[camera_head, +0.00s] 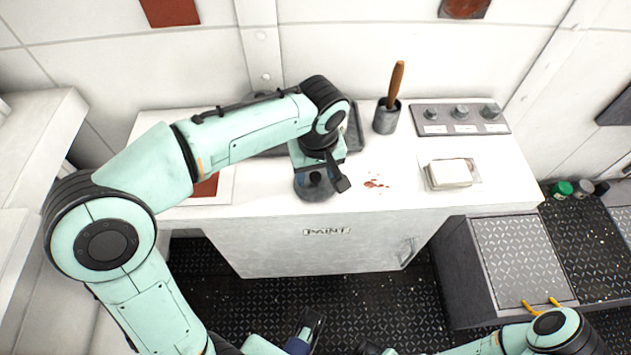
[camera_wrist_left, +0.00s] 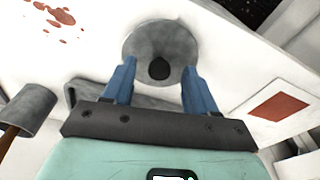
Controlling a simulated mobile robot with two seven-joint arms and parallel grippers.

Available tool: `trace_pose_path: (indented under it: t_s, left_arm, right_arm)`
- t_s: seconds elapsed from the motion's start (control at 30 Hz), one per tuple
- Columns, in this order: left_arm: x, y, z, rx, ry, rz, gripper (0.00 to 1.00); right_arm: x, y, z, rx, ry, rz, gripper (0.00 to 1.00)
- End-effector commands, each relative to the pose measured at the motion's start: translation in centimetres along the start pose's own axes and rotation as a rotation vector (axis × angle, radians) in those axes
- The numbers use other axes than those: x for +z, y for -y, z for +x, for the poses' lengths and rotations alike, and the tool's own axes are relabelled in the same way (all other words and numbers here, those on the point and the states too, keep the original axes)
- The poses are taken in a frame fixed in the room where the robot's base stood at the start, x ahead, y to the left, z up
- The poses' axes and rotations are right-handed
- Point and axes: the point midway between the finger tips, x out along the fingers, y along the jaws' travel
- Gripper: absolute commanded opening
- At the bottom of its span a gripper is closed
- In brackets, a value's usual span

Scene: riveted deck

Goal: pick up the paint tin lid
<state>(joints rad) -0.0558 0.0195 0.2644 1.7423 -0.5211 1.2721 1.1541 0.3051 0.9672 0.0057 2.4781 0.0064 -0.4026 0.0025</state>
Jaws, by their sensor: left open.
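The paint tin lid (camera_head: 318,193) is a grey disc lying on the white worktop near its front edge, partly hidden by my left gripper in the head view. The left wrist view shows the lid (camera_wrist_left: 143,42) as a round grey plate with a dark knob (camera_wrist_left: 159,69) at its middle. My left gripper (camera_wrist_left: 159,75) is open, and its two blue fingers stand on either side of the knob. I cannot tell whether they touch the lid. Part of what looks like my right gripper (camera_head: 308,328) shows low in the head view, away from the worktop; its jaws are unclear.
A grey tray (camera_head: 357,135) lies behind my left arm. A grey cup (camera_head: 386,117) holds a wooden-handled tool (camera_head: 396,80). A panel with knobs (camera_head: 460,128) and a pale block (camera_head: 450,173) are to the right. Red paint spots (camera_head: 375,184) mark the clear worktop beside the lid.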

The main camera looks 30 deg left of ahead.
Motion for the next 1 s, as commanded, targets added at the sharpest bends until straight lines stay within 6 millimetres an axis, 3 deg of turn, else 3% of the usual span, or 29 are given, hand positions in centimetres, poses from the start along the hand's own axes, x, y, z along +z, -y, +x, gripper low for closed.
trace_pose_path:
  t_s: [0.1, 0.37, 0.53, 1.0]
  left_arm:
    - [0.0, 0.0, 1.1, -0.001, 0.001, 0.001, 0.57]
    - [0.0, 0.0, 1.2, 0.000, 0.000, 0.001, 0.54]
    - [0.0, 0.0, 1.2, 0.000, 0.000, 0.001, 0.00]
    - [-0.1, -0.1, 0.2, 0.003, -0.001, 0.000, 0.00]
  right_arm:
    - [-0.1, 0.0, 0.2, -0.001, -0.003, -0.001, 0.43]
    - [-0.1, 0.0, 0.1, -0.001, -0.004, -0.001, 0.43]
    - [-0.1, 0.0, 0.1, -0.001, -0.003, -0.001, 0.43]
    - [0.0, 0.0, 0.0, -0.001, 0.000, -0.001, 0.43]
